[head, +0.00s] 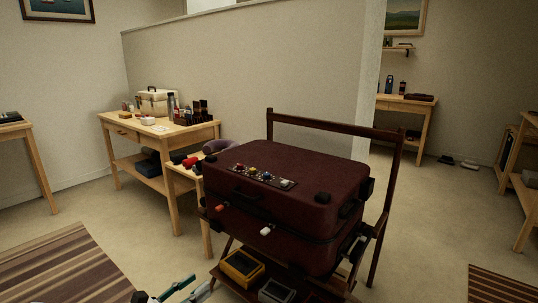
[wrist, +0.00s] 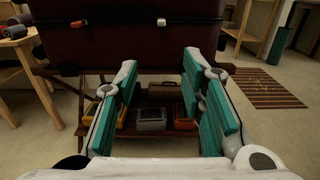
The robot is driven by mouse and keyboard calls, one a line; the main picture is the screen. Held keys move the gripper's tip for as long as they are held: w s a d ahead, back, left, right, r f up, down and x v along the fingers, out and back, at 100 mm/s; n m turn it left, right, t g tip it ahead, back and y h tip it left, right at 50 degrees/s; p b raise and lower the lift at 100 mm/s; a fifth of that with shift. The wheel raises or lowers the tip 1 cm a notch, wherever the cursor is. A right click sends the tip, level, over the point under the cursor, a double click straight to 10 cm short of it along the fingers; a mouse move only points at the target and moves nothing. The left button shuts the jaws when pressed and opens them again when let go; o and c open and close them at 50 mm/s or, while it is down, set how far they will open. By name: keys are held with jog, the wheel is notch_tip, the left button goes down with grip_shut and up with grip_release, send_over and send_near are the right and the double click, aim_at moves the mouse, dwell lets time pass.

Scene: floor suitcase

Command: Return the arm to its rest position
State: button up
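My gripper (wrist: 165,100) shows in the wrist view with its two teal-padded fingers spread wide apart and nothing between them. It points at the stand below the suitcase. In the head view only a small part of my gripper (head: 178,290) shows at the bottom edge. A dark red suitcase (head: 330,178) lies closed on a dark wooden stand (head: 388,215). The suitcase also shows at the top of the wrist view (wrist: 120,48), beyond my fingers and apart from them. Most of my arm is out of view.
The stand's lower shelf holds a yellow box (head: 242,267) and a grey box (head: 276,291). A wooden table (head: 205,131) with a case and bottles stands behind left, with a smaller table beside it. Striped rugs (head: 60,268) lie at both sides. Bare floor shows at left (head: 150,240).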

jog(key=w+d+r+m+g+h, duration=0.2)
jog(key=d+r+m+g, duration=0.6)
jog(key=d, duration=0.6)
jog(key=s+d+r+m+g+y, duration=0.2)
jog(key=s+d+r+m+g, duration=0.15)
jog(key=d, duration=0.35)
jog(key=s+d+r+m+g+y, duration=0.1)
jog(key=s+d+r+m+g, duration=0.15)
jog(key=d+r, duration=0.4)
jog(key=s+d+r+m+g+y, duration=0.1)
jog(key=s+d+r+m+y, duration=0.15)
jog(key=s+d+m, duration=0.4)
jog(key=s+d+r+m+g+y, duration=0.1)
jog(key=s+d+m+y, duration=0.2)
jog(key=s, duration=0.6)
jog(key=s+f+m+t+y, duration=0.15)
jog(key=s+m+y, duration=0.3)
jog(key=s, duration=0.85)
notch_tip(320, 180, up, 32)
jog(key=t+p, duration=0.4)
jog(key=p, duration=2.6)
jog(key=shift+s+d+f, duration=0.25)
jog(key=shift+s+d, duration=0.1)
